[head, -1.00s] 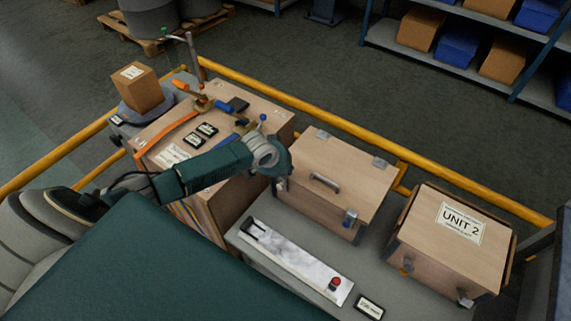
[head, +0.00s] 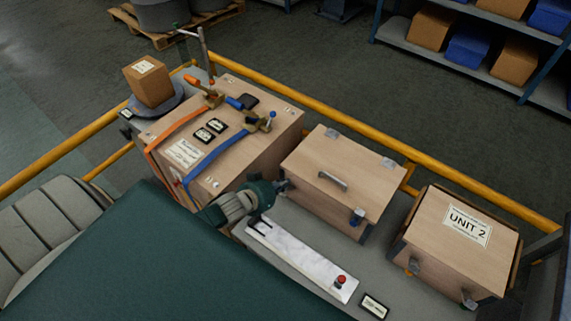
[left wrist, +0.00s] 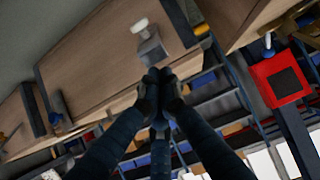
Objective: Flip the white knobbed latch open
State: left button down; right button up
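The white knobbed latch shows in the left wrist view as a white knob (left wrist: 139,25) on a grey metal block (left wrist: 151,48), fixed to the front of a wooden box. In the head view my left gripper and wrist cover it. That box is the middle lidded crate (head: 340,178), with a handle on its closed lid. My left gripper (head: 284,186) is at the crate's near left corner. In the left wrist view its fingertips (left wrist: 158,76) are together, just short of the grey block, with nothing visible between them. My right gripper is not in view.
A blue-knobbed latch (head: 357,215) sits at the crate's right front. A strapped wooden crate (head: 236,130) stands close on the left, the UNIT 2 box (head: 455,245) on the right. A white panel with a red button (head: 341,280) lies in front. Yellow rails (head: 340,132) run behind.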

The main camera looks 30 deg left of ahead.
pick_arm(q)
jog(key=shift+s+f, duration=0.25)
dwell(0.3)
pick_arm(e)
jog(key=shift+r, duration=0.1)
pick_arm(q)
jog(key=w+r+p, duration=0.2)
jog(key=r, duration=0.1)
jog(key=r+p, duration=0.1)
jog(key=shift+w+d+r+p, duration=0.15)
jog(key=shift+w+p, duration=0.2)
jog(key=shift+w, duration=0.05)
jog(key=shift+s+f+b, duration=0.35)
jog(key=shift+s+b, duration=0.15)
jog(key=shift+s, duration=0.25)
jog(key=f+v, duration=0.1)
jog(key=v, duration=0.7)
jog(key=shift+s+b, duration=0.35)
jog(key=shift+s, duration=0.05)
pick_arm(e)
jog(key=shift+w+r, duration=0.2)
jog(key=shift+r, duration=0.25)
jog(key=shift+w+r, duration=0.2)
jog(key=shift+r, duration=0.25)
pick_arm(q)
jog(key=shift+r, duration=0.1)
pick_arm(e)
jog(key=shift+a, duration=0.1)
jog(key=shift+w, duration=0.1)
